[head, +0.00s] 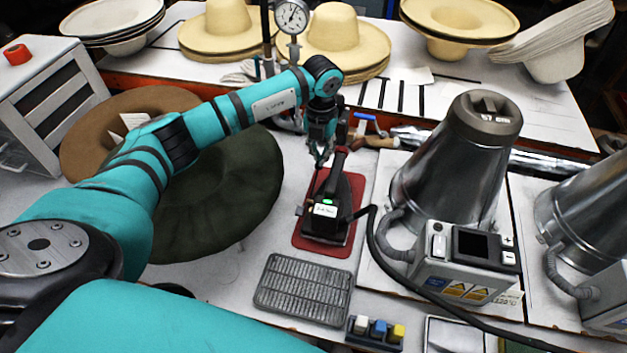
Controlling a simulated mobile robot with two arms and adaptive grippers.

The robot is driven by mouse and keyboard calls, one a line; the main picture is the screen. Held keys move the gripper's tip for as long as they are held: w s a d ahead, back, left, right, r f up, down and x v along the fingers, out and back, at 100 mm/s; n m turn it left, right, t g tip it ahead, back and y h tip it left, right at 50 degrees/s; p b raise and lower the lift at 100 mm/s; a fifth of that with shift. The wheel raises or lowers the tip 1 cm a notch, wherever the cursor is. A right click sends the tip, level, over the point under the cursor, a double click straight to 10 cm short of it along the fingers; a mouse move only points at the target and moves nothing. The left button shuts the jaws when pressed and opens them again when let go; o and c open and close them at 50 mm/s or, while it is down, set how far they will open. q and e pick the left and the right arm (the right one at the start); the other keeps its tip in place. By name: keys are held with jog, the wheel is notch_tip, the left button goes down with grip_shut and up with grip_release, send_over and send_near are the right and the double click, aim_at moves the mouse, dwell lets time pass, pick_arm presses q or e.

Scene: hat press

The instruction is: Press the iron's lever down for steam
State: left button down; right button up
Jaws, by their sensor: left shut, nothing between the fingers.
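The iron (334,208) is dark with a small green light and a white label. It stands on a red mat (314,241) in the middle of the table. My left gripper (321,160) is shut and empty, pointing down at the iron's far end, near its handle. I cannot tell whether the fingertips touch the iron. The lever cannot be made out clearly; the gripper and handle crowd that spot. My right gripper is out of the picture.
A ribbed metal plate (303,289) lies in front of the mat. A metal hat-form machine (461,160) stands to the right, with a black cable beside the iron. A dark green hat (215,195) lies to the left under my arm. Straw hats (336,38) and a pressure gauge (292,17) are behind.

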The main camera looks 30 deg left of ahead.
pick_arm(q)
jog(key=shift+f+b, duration=0.75)
jog(key=shift+f, duration=0.3)
jog(key=shift+r, duration=0.1)
jog(key=shift+r+p, duration=2.45)
jog(key=shift+r, duration=1.05)
jog(key=shift+f, duration=0.1)
